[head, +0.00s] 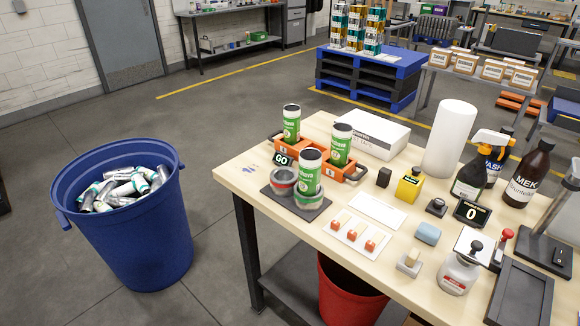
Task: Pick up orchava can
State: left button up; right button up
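Three green and white cans with dark tops stand upright on the wooden table. The nearest can (309,174) stands in a round holder on a dark mat, its label partly readable as "...hava". A second can (340,146) and a third can (291,124) stand at the orange tray (355,172) behind it. Their bases are hidden by the tray. Neither of my grippers shows in the head view.
An empty-looking round holder (283,181) sits left of the nearest can, by a "GO" sign (281,160). Bottles, a white roll (449,138), stamps and a yellow box (410,186) crowd the right. A blue bin (140,235) of cans stands left.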

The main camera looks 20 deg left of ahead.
aim_at(310, 158)
jog(key=i+j, duration=0.1)
jog(key=j, duration=0.45)
jog(key=i+j+z, duration=0.1)
jog(key=j, duration=0.4)
jog(key=i+j, duration=0.15)
jog(key=j, duration=0.4)
jog(key=i+j, duration=0.1)
jog(key=j, duration=0.4)
jog(key=z, duration=0.05)
